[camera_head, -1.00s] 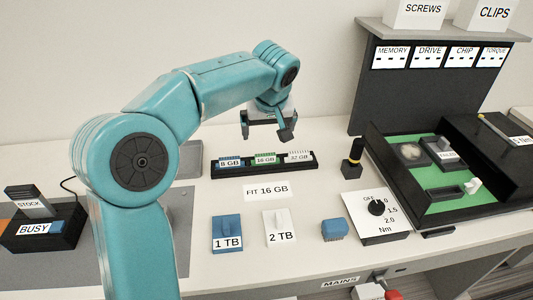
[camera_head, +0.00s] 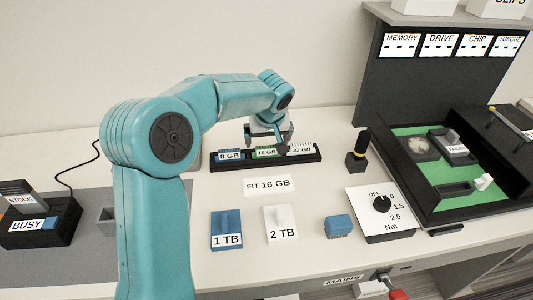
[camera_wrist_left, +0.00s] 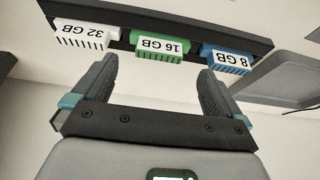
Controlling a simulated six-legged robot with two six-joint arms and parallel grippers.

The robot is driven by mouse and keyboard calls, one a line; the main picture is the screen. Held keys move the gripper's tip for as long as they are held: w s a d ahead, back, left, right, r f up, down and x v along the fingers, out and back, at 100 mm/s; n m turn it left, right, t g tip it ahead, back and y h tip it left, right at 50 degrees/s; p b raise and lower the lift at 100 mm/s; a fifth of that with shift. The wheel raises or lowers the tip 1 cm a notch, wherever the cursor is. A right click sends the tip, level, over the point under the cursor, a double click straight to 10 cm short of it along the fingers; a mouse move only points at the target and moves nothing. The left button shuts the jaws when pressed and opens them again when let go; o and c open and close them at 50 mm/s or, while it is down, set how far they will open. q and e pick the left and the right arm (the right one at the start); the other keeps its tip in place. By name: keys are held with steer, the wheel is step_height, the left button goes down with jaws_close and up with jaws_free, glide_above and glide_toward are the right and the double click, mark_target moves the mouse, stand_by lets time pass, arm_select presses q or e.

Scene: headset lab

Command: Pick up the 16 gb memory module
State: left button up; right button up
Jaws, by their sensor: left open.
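The green 16 GB memory module (camera_head: 265,153) stands in the middle of a black rack (camera_head: 221,168), between the blue 8 GB module (camera_head: 229,155) and the white 32 GB module (camera_head: 302,149). In the left wrist view the 16 GB module (camera_wrist_left: 158,48) lies ahead of my left gripper (camera_wrist_left: 158,75), between the lines of its two fingers. The gripper is open and empty. In the head view my left gripper (camera_head: 270,143) is right at the rack, over the 16 GB module and partly in front of it. My right gripper is not in view.
A "FIT 16 GB" card (camera_head: 268,185) lies in front of the rack. The 1 TB (camera_head: 226,226) and 2 TB (camera_head: 280,222) blocks stand nearer. A black and yellow tool (camera_head: 357,155) stands right of the rack, with a green-floored tray (camera_head: 405,131) beyond it.

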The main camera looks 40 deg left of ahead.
mark_target(267, 147)
arm_select(q)
steer(key=x, duration=0.5)
steer(key=shift+w, duration=0.1)
steer(key=shift+r, duration=0.1)
steer(key=shift+c, duration=0.3)
steer(key=c, duration=1.1)
steer(key=shift+r, duration=0.1)
